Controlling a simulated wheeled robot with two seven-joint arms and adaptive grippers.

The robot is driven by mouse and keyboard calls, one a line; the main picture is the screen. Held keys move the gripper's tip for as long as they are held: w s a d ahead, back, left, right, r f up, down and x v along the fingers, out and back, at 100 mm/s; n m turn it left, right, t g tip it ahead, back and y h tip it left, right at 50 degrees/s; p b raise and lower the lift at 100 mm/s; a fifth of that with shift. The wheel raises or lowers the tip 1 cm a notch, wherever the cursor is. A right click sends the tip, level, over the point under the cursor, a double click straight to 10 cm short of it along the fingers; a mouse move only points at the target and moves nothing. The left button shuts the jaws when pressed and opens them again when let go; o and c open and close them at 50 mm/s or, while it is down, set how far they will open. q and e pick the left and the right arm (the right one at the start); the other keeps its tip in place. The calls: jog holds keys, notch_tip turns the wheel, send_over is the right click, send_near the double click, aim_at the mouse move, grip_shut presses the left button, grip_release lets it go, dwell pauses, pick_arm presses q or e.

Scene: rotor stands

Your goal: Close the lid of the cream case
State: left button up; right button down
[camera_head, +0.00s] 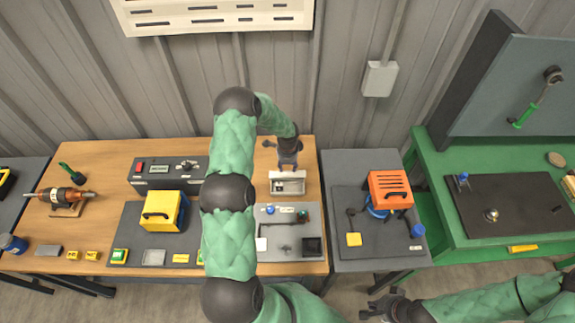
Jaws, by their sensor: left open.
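The cream case (287,190) is a small pale box on the wooden table, right of centre. Some small dark and light contents show inside it, so it looks open. Its lid is hard to make out; the far side of the case is partly covered by my gripper. My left gripper (285,160) is open, pointing down just behind and above the case; whether it touches the case I cannot tell. My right gripper (368,303) is low at the bottom right, away from the case, with its fingers apart and nothing between them.
A grey panel (291,244) with small parts lies in front of the case. A yellow box (163,210) and a dark instrument (150,173) stand to the left, beyond my arm. An orange box (390,189) sits on the dark table to the right. A green bench (433,175) is farther right.

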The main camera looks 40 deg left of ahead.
pick_arm(q)
jog(key=shift+s+d+r+p, duration=0.15)
jog(key=shift+r+p, duration=0.5)
jog(key=shift+r, duration=0.85)
jog(key=shift+s+d+r+p, duration=0.1)
jog(key=shift+r+p, duration=0.5)
jog(key=shift+r, duration=0.85)
